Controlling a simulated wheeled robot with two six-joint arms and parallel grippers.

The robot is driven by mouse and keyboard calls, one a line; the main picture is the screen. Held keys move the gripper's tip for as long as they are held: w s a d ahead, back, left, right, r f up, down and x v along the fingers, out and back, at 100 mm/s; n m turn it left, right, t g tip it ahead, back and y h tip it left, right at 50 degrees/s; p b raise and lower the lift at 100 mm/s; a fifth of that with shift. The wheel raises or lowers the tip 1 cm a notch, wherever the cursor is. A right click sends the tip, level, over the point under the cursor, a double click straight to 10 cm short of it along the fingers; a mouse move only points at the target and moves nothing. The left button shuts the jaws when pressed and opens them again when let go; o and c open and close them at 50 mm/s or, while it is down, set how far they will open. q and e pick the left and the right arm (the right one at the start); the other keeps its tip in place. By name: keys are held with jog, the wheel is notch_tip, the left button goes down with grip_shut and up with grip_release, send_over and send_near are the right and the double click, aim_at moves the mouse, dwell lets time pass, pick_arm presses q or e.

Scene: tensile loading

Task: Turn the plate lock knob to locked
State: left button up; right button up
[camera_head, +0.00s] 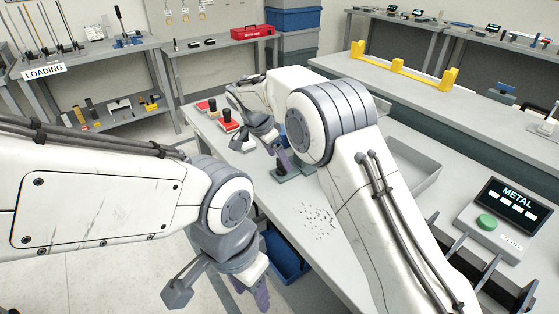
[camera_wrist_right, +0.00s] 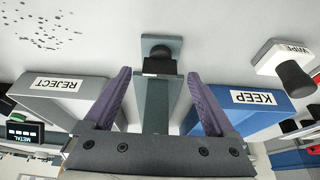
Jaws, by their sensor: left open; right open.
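A grey-green fixture (camera_wrist_right: 160,95) with a dark block or knob (camera_wrist_right: 160,62) on it shows between my right fingers in the right wrist view. I cannot tell whether this dark part is the plate lock knob, or how it is turned. In the head view the fixture's green base (camera_head: 290,174) sits on the bench below my right gripper (camera_head: 278,150), partly hidden by my right arm. In the wrist view my right gripper (camera_wrist_right: 159,74) is open, its purple fingers apart on either side of the fixture. My left gripper (camera_head: 250,292) is open and empty, low beside the bench's front edge.
A REJECT bin (camera_wrist_right: 65,90) and a blue KEEP bin (camera_wrist_right: 240,105) flank the fixture. A WIPE block (camera_wrist_right: 285,62) with a black knob stands nearby. Red blocks (camera_head: 228,126) with dark tops stand at the bench's far end. A METAL display (camera_head: 510,203) is at the right. Dark specks lie on the bench.

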jog(key=v, duration=0.8)
jog(key=shift+r, duration=0.15)
jog(key=s+d+f+n+y, duration=0.1)
jog(key=s+d+f+n, duration=0.2)
jog(key=d, duration=0.4)
jog(key=s+d+f+n+y, duration=0.2)
jog(key=s+d+n, duration=0.2)
jog(key=s+d, duration=0.25)
jog(key=s+d+f+n, duration=0.1)
jog(key=s+d, duration=0.2)
jog(key=s, duration=0.1)
jog(key=s+d+f+n, duration=0.1)
jog(key=s+d+f, duration=0.1)
jog(key=s, duration=0.3)
jog(key=s+d+f+n, duration=0.2)
jog(key=s+d, duration=0.1)
jog(key=s, duration=0.2)
jog(key=shift+s+d+y, duration=0.25)
jog(key=shift+d+y, duration=0.05)
jog(key=shift+y, duration=0.1)
jog(key=s+a+r+n+g+y+p, duration=0.1)
jog(key=s+a+r+n+p, duration=0.4)
jog(key=s+a+r, duration=0.6)
jog(key=s+a+n+g, duration=0.1)
jog(key=s+a+n, duration=0.1)
jog(key=shift+s+a+r+g+p, duration=0.15)
jog(key=shift+a+r+g+p, duration=0.15)
jog(key=shift+a+p, duration=0.1)
